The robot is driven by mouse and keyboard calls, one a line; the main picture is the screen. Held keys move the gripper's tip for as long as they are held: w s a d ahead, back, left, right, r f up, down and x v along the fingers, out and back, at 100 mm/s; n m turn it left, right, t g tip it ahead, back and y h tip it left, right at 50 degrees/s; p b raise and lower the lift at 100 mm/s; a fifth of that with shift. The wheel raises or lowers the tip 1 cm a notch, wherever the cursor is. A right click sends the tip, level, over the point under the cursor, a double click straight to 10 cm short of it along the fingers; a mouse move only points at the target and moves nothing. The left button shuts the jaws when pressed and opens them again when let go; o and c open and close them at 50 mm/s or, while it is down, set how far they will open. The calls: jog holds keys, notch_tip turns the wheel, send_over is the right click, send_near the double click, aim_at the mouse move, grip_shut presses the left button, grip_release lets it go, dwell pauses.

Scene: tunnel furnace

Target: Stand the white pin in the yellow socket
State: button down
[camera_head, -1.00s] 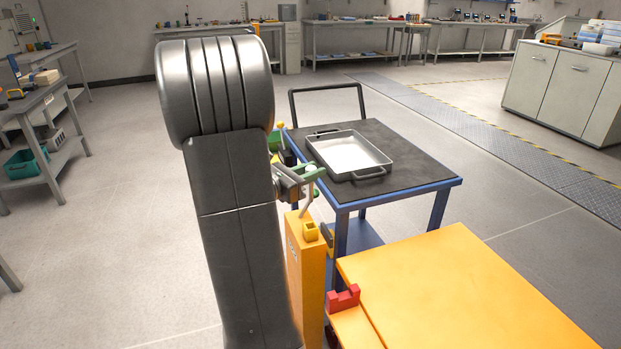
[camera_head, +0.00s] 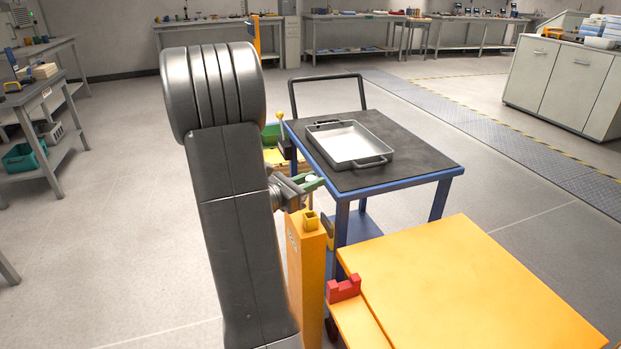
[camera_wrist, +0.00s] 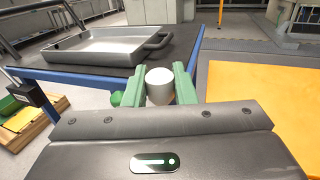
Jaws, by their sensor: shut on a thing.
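My gripper (camera_head: 313,184) has green fingers and is shut on the white pin. The pin's round pale top (camera_wrist: 160,80) shows between the fingers in the wrist view, and a bit of it shows in the head view (camera_head: 311,179). The small yellow socket (camera_head: 311,221) sits on top of an orange post, just below my gripper in the head view. The pin's lower part is hidden, so I cannot tell whether it is over, behind or touching the socket. The socket is not visible in the wrist view.
A blue cart with a dark top (camera_head: 420,165) carries a grey metal tray (camera_head: 383,151) behind the post. An orange table (camera_head: 460,290) stands at the lower right, with a red notched block (camera_head: 344,289) at its left edge. Open floor lies at the left.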

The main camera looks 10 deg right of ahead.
jog(key=shift+f+b, duration=2)
jog(key=shift+b, duration=0.5)
jog(key=c, duration=1.1)
grip_release()
jog(key=p+v, duration=0.1)
jog(key=v, duration=1.2)
jog(key=shift+s+a, duration=0.25)
jog(key=shift+a, duration=0.05)
jog(key=shift+r, duration=0.1)
